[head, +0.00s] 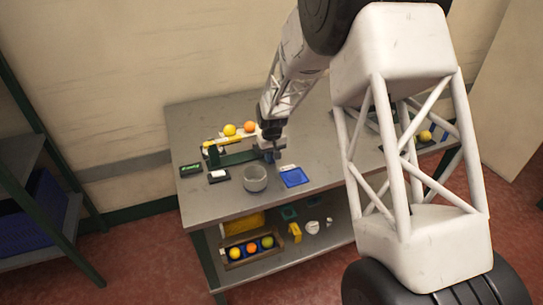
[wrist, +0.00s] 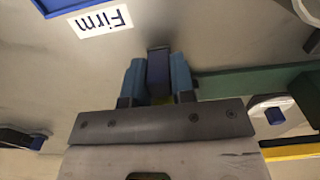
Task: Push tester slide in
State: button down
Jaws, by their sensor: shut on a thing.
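My gripper (head: 268,154) is low over the table beside the green tester (head: 234,158), at its right end. In the wrist view my gripper (wrist: 157,78) has its two blue fingers shut on a dark blue upright block (wrist: 158,72), seemingly the tester slide's handle. A green bar (wrist: 245,84) runs right from behind the fingers. How the block joins the bar is hidden by my gripper. How far in the slide sits cannot be told.
A yellow fruit (head: 230,129) and an orange one (head: 250,127) sit on a rail behind the tester. The lower shelf holds a fruit box (head: 249,250).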

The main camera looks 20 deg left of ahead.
jog(key=s+a, duration=0.8)
jog(key=a, duration=0.1)
jog(key=shift+s, duration=0.4)
jog(key=c, duration=1)
grip_release()
jog(key=shift+c, duration=0.2)
jog(key=shift+o, duration=0.4)
jog(key=shift+r, duration=0.15)
notch_tip(320, 180, up, 8)
jog(key=shift+f, duration=0.2)
